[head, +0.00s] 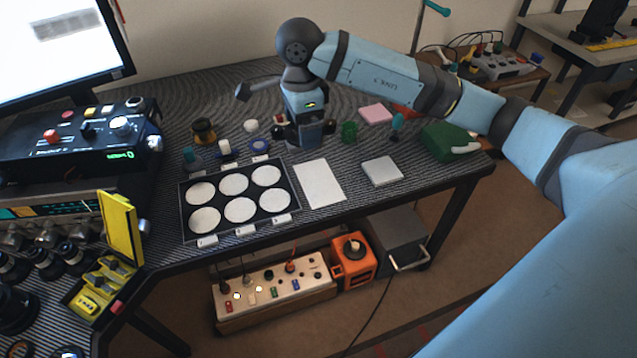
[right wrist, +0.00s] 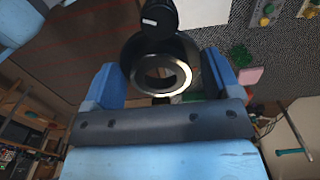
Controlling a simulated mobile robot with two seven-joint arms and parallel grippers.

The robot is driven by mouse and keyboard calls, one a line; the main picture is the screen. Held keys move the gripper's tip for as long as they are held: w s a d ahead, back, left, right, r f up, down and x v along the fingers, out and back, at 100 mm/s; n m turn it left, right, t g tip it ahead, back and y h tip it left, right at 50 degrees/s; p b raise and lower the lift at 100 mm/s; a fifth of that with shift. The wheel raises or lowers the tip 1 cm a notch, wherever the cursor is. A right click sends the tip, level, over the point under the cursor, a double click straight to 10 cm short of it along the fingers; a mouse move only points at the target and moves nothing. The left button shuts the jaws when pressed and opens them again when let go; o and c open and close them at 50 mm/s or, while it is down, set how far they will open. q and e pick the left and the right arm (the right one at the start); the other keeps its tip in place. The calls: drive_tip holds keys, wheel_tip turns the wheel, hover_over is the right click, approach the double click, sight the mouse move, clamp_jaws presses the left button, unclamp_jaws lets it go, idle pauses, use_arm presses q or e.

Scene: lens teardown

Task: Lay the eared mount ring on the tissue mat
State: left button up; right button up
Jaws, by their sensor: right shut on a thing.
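My right gripper (head: 304,132) is low over the back middle of the table in the head view, behind the white tissue mat (head: 320,184). The mat lies flat and bare between the black tray and a white square pad. In the right wrist view the gripper (right wrist: 161,88) is shut on a round part, with a blue finger at each side. This looks like the mount ring (right wrist: 180,77), a bright silver ring with a dark round body behind it. I cannot make out its ears or whether it touches the table. My left gripper is not in view.
The black tray (head: 239,234) with several white round pads is left of the mat. The white square pad (head: 382,171) is to its right. A green cup (head: 349,131), a blue ring (head: 260,145) and a brass-and-black part (head: 204,131) stand near the gripper.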

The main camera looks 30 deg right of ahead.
sight(323, 189)
drive_tip(key=d+m, duration=0.1)
drive_tip(key=m, duration=0.2)
drive_tip(key=w+d+f+m, duration=0.1)
drive_tip(key=m, duration=0.3)
drive_tip(key=d+f+m+b, duration=0.1)
drive_tip(key=m, duration=0.3)
drive_tip(key=shift+w+f, duration=0.2)
drive_tip(key=shift+w, duration=0.2)
drive_tip(key=w+d+f+m+b, duration=0.1)
drive_tip(key=d+f+m, duration=0.15)
drive_tip(key=m, duration=0.65)
drive_tip(key=w+d+f+m, duration=0.1)
drive_tip(key=d+m, duration=0.2)
drive_tip(key=m, duration=0.6)
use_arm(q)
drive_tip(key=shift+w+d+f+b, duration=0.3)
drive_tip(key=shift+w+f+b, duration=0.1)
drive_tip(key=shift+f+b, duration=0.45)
use_arm(e)
drive_tip(key=shift+m, duration=0.3)
drive_tip(key=f, duration=1.9)
drive_tip(key=shift+w+a+f, duration=0.1)
drive_tip(key=shift+a+f, duration=0.15)
drive_tip(key=shift+f, duration=0.1)
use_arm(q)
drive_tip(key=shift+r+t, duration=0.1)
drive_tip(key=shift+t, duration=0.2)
use_arm(e)
drive_tip(key=shift+f, duration=0.2)
drive_tip(key=o, duration=0.8)
